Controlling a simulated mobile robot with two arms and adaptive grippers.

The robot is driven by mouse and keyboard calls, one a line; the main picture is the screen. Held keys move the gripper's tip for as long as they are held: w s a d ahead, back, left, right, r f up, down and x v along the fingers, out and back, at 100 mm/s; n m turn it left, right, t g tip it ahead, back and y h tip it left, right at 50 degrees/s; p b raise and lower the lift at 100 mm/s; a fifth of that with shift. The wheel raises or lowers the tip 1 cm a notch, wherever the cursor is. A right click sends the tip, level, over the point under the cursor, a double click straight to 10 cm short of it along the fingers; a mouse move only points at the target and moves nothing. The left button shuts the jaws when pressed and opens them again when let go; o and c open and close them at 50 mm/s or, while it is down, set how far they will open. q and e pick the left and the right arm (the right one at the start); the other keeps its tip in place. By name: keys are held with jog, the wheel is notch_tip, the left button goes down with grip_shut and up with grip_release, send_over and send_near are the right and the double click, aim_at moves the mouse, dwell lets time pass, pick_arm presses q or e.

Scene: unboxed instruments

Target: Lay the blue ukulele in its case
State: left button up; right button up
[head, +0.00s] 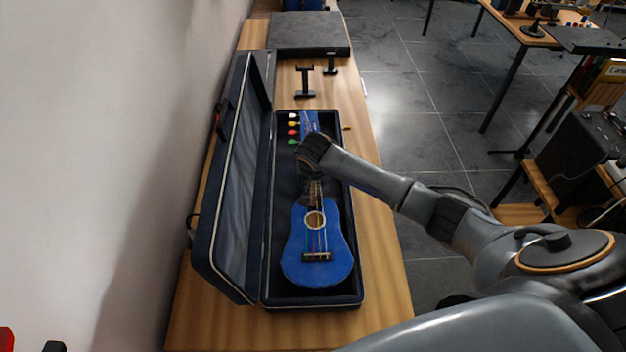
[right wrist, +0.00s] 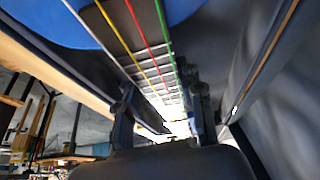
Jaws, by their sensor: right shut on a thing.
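The blue ukulele (head: 331,270) is over the tray of its open case, lengthwise, with its body at the near end and its head at the far end. The black case (head: 362,300) lies on a wooden bench, its lid (head: 238,180) standing open on the left. My right gripper (head: 311,190) is shut on the ukulele's neck, between body and head. The right wrist view shows the neck and coloured strings (right wrist: 150,60) between its fingers (right wrist: 160,110). I cannot tell if the ukulele touches the case floor. My left gripper is not in view.
The wooden bench (head: 385,275) runs along a white wall on the left. Two small black stands (head: 305,88) and a flat dark box (head: 308,32) are beyond the case. Tiled floor is at right, with a shelf holding a black box (head: 580,150).

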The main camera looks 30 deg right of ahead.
jog(key=shift+r, duration=0.1)
dwell(0.3)
jog(key=shift+p, duration=0.4)
jog(key=shift+f, duration=0.4)
dwell(0.4)
jog(key=o, duration=1.3)
jog(key=shift+c, duration=0.2)
jog(key=v, duration=1.2)
